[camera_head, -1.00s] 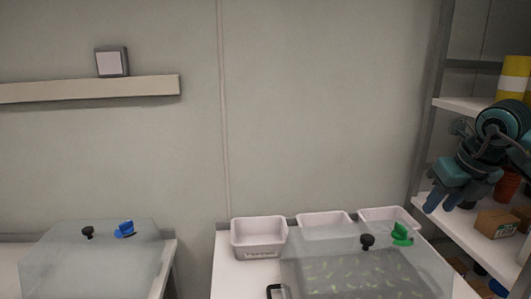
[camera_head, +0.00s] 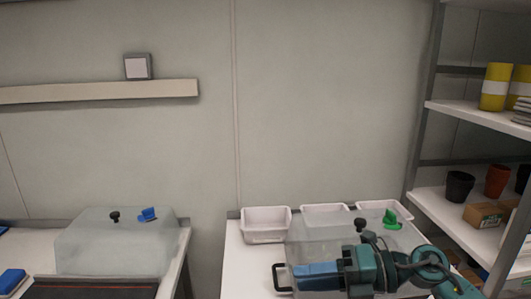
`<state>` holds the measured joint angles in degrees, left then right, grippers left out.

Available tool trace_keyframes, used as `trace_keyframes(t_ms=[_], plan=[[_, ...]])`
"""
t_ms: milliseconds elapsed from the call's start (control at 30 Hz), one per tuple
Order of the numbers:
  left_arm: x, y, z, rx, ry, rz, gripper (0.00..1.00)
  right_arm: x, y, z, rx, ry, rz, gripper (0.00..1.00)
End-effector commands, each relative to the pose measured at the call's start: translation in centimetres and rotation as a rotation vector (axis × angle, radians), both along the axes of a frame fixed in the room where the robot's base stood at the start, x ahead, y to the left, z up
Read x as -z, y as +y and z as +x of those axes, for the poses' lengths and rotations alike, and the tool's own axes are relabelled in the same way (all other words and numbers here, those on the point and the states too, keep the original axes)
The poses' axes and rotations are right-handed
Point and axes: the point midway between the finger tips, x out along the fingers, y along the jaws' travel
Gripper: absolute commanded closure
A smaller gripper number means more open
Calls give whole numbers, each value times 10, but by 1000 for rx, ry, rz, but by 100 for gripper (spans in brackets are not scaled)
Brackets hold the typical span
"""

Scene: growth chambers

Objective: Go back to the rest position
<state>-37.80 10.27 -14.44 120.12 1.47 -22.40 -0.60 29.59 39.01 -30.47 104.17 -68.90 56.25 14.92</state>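My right arm comes in from the lower right corner. My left gripper is not in view.
A second clear cover (camera_head: 115,245) with a black knob and blue valve stands on the left table. Several white bins (camera_head: 265,225) line the right table's back. A shelf unit (camera_head: 455,210) at right holds pots and a cardboard box (camera_head: 483,214).

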Motion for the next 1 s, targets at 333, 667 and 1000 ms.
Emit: trace_keyframes(t_ms=[333, 667, 1000], plan=[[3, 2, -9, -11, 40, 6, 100, 44, -10, -11, 604, 696, 874, 67], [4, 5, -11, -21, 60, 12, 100, 215, -61, -106, 1352, 1493, 1070, 67], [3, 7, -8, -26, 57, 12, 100, 255, -62, -156, 1522, 1716, 1037, 67]])
